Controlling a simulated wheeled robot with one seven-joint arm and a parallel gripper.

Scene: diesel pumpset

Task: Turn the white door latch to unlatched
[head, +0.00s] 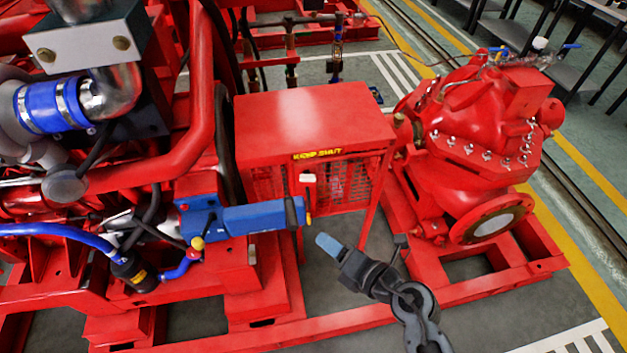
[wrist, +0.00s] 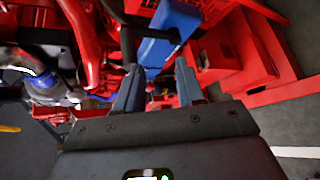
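The white door latch (head: 308,178) is on the front of a red mesh guard box (head: 315,115) labelled "KEEP SHUT", in the middle of the head view. A thin upright piece with a yellow end shows just below the latch. My gripper (head: 364,243) is below and to the right of the latch, clear of it. In the wrist view my gripper (wrist: 158,85) has its two fingers apart with nothing held between them. I cannot make out the latch in the wrist view.
A long blue part (head: 250,217) of the engine ends just left of and below the latch. A red pump (head: 470,140) stands to the right. Red base rails (head: 350,322) run along the floor below my gripper. Open space lies between my gripper and the box front.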

